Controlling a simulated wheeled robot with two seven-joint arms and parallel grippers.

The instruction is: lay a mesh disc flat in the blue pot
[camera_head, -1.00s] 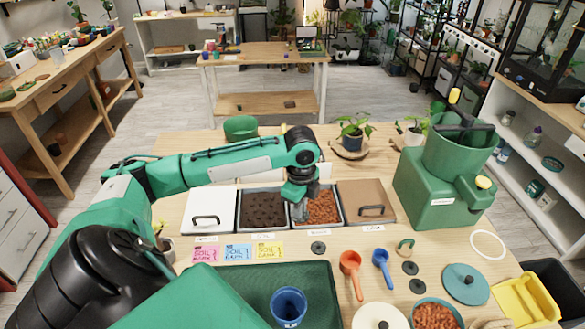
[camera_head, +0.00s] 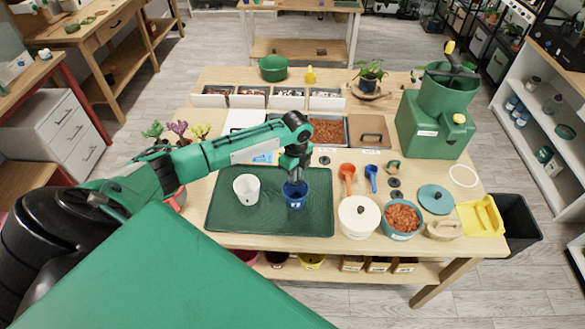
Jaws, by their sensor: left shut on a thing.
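The blue pot (camera_head: 295,201) stands upright on the dark green tray (camera_head: 225,220), right of a white pot. My left gripper (camera_head: 295,181) reaches in from the left and points down at the blue pot's mouth. It is shut on a mesh disc, which the fingers and the pot's rim hide, so I cannot tell its tilt or whether it touches the pot. Loose dark mesh discs lie on the table: one (camera_head: 324,160) behind the tray and two (camera_head: 395,195) right of the blue scoop. My right gripper is out of view.
The white pot (camera_head: 246,188) stands close on the left. An orange scoop (camera_head: 347,178) and a blue scoop (camera_head: 371,177) lie right of the tray. Soil bins (camera_head: 328,131) are behind.

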